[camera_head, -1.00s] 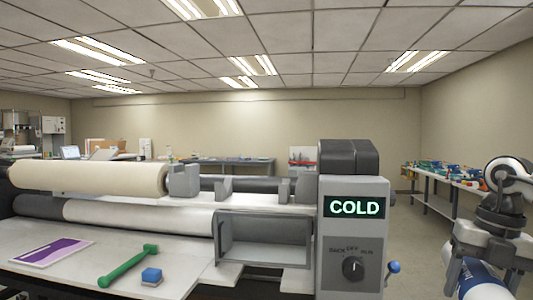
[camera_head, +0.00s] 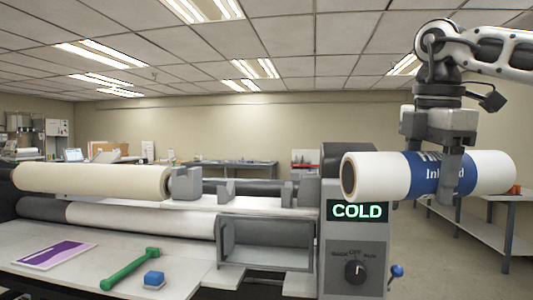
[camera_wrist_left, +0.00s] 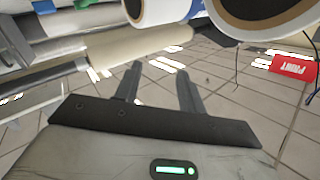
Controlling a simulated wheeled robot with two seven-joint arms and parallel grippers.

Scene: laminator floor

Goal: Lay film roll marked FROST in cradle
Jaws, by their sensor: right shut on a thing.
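My right gripper (camera_head: 447,185) is shut on a white film roll (camera_head: 384,177) with a blue band, held level in the air at right, above and beside the laminator's control box. The lettering on the band is partly covered by the finger; I cannot read FROST on it. The grey cradle supports (camera_head: 225,191) stand on top of the laminator, left of the control box, with a dark bar behind them. My left gripper (camera_wrist_left: 158,88) shows only in the left wrist view, fingers apart with nothing between them.
A cream roll (camera_head: 95,180) lies left of the supports. The control box (camera_head: 354,255) reads COLD. A green tool (camera_head: 130,270), blue block (camera_head: 154,279) and purple sheet (camera_head: 55,254) lie on the front table. In the left wrist view, a red sign (camera_wrist_left: 293,67) shows beyond roll ends at the top.

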